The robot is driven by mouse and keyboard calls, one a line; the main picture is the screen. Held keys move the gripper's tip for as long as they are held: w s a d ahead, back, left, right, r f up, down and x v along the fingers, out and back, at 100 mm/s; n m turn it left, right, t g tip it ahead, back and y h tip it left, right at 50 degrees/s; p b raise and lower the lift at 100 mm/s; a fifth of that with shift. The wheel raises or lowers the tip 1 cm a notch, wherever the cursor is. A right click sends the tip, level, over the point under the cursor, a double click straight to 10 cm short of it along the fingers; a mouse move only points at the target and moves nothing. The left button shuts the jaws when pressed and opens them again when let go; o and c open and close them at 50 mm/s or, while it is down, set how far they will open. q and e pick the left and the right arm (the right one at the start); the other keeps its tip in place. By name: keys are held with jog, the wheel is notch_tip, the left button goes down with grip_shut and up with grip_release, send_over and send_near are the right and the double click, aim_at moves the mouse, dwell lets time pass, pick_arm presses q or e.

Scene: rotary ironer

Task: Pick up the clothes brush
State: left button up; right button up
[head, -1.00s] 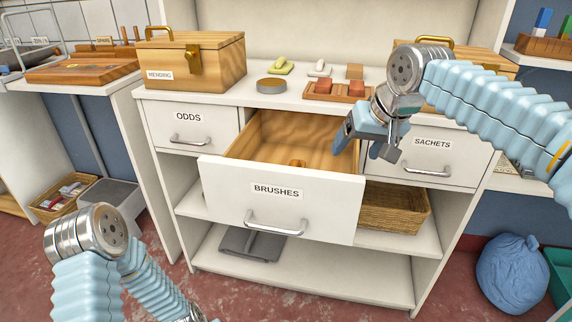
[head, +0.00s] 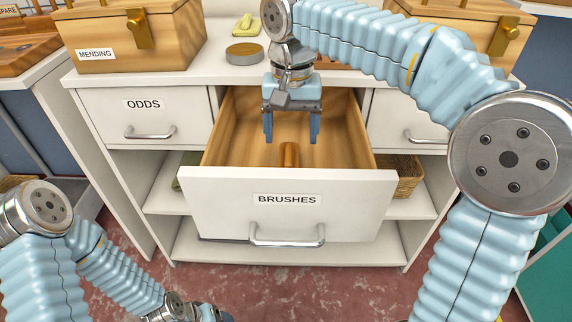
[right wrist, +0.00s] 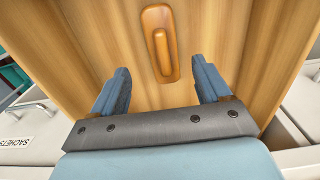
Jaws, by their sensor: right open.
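The clothes brush (head: 290,155), an orange-brown wooden piece with a raised grip, lies in the open BRUSHES drawer (head: 225,188). Its near end is partly hidden by the drawer front in the head view. The right wrist view shows the whole brush (right wrist: 161,43) lying lengthwise on the drawer floor. My right gripper (head: 291,139) is open and empty, pointing down over the drawer. Its fingers (right wrist: 160,72) stand apart, and the brush appears between and beyond their tips, not touched. My left arm shows at lower left; its fingers are out of frame.
The drawer's wooden side walls stand close around the gripper. The counter above holds a MENDING box (head: 135,40), a round tin (head: 244,53) and another wooden box (head: 455,22). The ODDS drawer (head: 145,117) is shut. A wicker basket (head: 408,178) sits on the shelf below.

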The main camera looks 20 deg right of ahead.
aim_at(289, 153)
notch_tip(289, 153, down, 7)
jog(key=shift+w+a+r+b, duration=0.1)
jog(key=shift+w+b, duration=0.05)
jog(key=shift+b, duration=0.15)
jog(key=c, duration=1.3)
